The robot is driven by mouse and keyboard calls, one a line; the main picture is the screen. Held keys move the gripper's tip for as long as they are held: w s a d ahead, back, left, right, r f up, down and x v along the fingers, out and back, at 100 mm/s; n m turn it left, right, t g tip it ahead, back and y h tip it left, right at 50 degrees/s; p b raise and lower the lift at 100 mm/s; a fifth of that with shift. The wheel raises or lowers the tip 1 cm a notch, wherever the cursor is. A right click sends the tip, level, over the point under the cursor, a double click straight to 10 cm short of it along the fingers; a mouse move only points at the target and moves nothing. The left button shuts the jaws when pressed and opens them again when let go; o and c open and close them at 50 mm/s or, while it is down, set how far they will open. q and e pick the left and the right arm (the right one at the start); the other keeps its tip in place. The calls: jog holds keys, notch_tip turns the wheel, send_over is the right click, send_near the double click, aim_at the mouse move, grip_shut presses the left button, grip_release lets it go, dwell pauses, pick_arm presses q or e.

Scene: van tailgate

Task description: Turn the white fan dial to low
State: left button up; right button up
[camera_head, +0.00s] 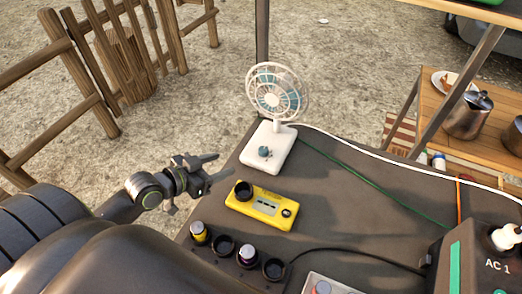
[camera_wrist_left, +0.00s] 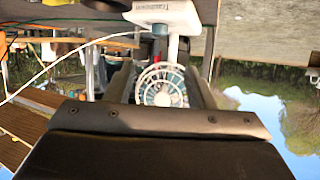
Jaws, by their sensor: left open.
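The white fan (camera_head: 276,95) stands upright on its white base (camera_head: 270,148) at the back of the dark table. Its dial (camera_head: 264,152) is a small blue-grey knob on top of the base; I cannot tell its setting. My left gripper (camera_head: 218,166) is open and empty, left of the base and apart from it, near the table's left edge. In the left wrist view the picture is upside down; the fan head (camera_wrist_left: 162,86) shows between the open fingers, with the base (camera_wrist_left: 165,14) at the top. My right gripper is not in view.
A yellow device (camera_head: 262,207) with a black knob lies in front of the fan. Several round sockets and plugs (camera_head: 247,254) line the front edge. A grey AC box (camera_head: 480,255) stands at right. A green cable (camera_head: 370,182) and white cable cross the table; its middle is clear.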

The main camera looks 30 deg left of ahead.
aim_at(262, 150)
pick_arm(q)
jog(key=x, duration=1.6)
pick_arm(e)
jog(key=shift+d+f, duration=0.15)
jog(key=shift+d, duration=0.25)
